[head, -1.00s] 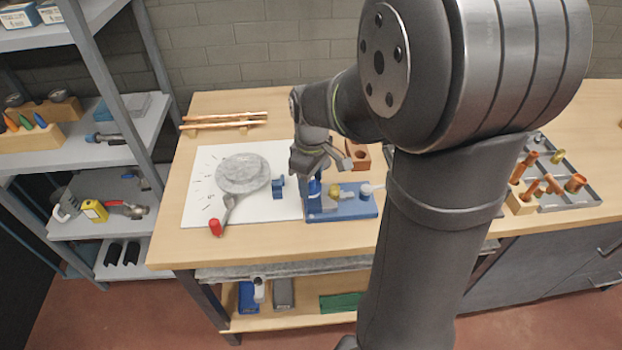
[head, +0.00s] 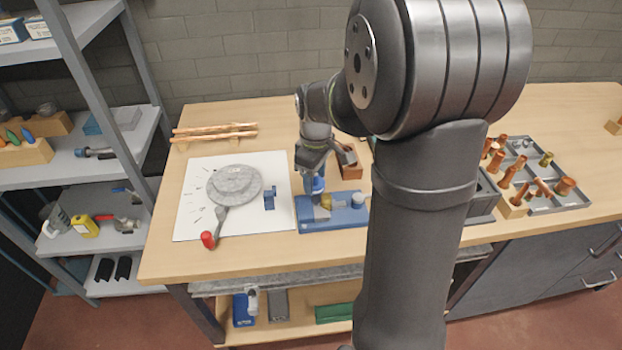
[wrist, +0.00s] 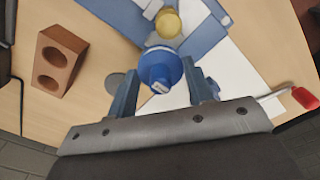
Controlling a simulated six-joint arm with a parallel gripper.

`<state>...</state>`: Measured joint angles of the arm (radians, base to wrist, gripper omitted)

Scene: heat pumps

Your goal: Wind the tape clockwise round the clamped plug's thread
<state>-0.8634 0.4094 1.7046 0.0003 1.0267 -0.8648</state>
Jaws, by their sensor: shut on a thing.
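My gripper (head: 314,172) is shut on the blue tape spool (wrist: 160,70). In the wrist view the spool sits between the two fingers, with a small pale mark on its near face. The brass plug (wrist: 168,24) stands just beyond the spool in that view; in the head view the plug (head: 326,201) is just below and right of the spool. The plug is in the blue clamp (head: 345,216) on the bench. I cannot tell whether the spool touches the plug or any tape lies on the thread.
A brown block with holes (wrist: 60,62) stands near the clamp. A white sheet (head: 190,222) carries a round grey disc (head: 235,185), a red-handled tool (head: 209,239) and a small blue stand (head: 269,197). Copper pipes (head: 214,132) lie behind. A fittings tray (head: 560,205) is at right.

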